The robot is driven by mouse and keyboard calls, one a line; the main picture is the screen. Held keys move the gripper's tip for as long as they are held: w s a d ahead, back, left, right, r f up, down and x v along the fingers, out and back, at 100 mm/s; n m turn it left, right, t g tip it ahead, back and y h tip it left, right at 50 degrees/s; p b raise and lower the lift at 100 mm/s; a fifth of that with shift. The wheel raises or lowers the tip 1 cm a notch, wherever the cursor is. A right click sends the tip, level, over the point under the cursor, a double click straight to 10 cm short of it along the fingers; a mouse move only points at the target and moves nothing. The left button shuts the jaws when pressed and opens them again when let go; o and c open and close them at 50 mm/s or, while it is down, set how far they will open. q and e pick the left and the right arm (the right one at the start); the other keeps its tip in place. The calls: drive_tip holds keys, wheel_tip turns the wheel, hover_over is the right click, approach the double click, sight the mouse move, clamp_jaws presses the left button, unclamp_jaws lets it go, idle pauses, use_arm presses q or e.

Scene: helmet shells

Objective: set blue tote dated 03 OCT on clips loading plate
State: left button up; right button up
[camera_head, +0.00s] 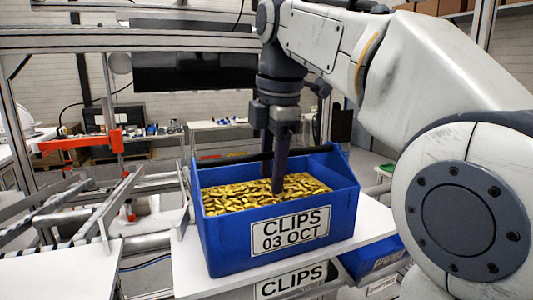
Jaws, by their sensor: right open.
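The blue tote (222,246), labelled CLIPS 03 OCT, is full of gold-coloured clips. It sits upright on a white plate (187,262), and a CLIPS label (291,281) shows below the plate's front edge. My right gripper (276,176) points down over the tote's middle, by a dark bar across the tote. Its jaws are open, with a fingertip low over the clips. The clips and the bar partly hide behind the fingers. My left gripper is not in view.
Another blue tote (372,258) sits lower at right, under the plate level. A metal rail frame (90,205) with an orange clamp (80,142) stands at left. A white surface (62,272) lies at front left. My right arm fills the right side.

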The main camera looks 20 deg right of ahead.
wheel_tip(320, 180, up, 10)
drive_tip(key=s+p, duration=0.2)
drive_tip(key=p, duration=0.1)
drive_tip(key=shift+d, duration=0.1)
